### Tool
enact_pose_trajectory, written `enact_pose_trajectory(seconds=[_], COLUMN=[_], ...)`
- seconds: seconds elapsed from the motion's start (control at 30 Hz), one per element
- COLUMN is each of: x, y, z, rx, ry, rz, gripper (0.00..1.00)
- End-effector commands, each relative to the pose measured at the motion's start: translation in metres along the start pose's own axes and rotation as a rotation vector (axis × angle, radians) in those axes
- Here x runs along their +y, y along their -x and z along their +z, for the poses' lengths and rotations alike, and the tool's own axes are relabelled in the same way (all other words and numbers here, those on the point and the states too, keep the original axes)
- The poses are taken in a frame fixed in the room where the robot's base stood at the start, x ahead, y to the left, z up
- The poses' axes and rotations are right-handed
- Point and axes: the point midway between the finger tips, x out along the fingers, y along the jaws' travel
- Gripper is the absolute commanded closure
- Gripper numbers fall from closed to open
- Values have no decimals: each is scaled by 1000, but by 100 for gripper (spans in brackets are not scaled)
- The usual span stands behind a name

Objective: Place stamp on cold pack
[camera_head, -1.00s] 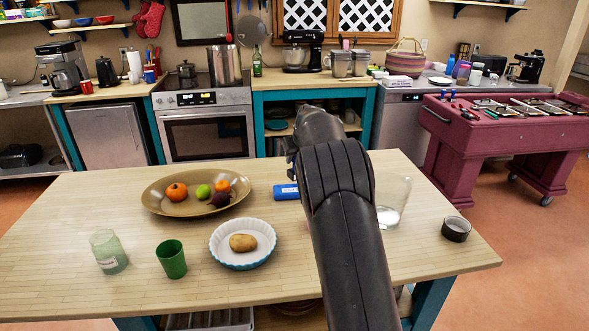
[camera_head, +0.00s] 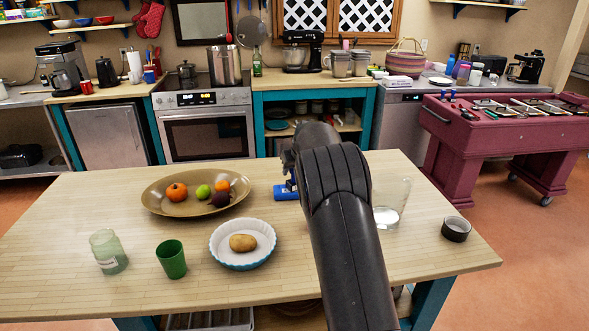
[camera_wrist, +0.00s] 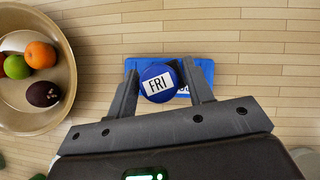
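The stamp (camera_wrist: 157,82) is a round dark-blue piece with a white "FRI" label, seen from above in the wrist view. My gripper (camera_wrist: 162,80) has a finger on each side of it and appears shut on it. The stamp overlaps the blue cold pack (camera_wrist: 203,72), which lies flat on the table behind it in the wrist view. I cannot tell whether the two touch. In the head view the cold pack (camera_head: 284,193) shows only partly beside my arm, and the stamp is hidden.
A brown platter (camera_head: 160,206) with several fruits lies left of the cold pack. A fluted dish (camera_head: 219,250) with a potato, a green cup (camera_head: 171,260) and a glass jar (camera_head: 108,251) stand nearer. A clear glass (camera_head: 388,200) and dark bowl (camera_head: 456,229) stand to the right.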

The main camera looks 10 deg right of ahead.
Motion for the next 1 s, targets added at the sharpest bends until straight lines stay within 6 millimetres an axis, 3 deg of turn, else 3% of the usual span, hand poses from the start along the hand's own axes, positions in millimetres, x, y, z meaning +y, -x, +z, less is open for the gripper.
enact_pose_trajectory(seconds=[0.43, 1.0], x=[0, 0], y=[8, 111], z=[2, 2], rx=[-1, -1], ry=[0, 0], rz=[0, 0], gripper=[45, 45])
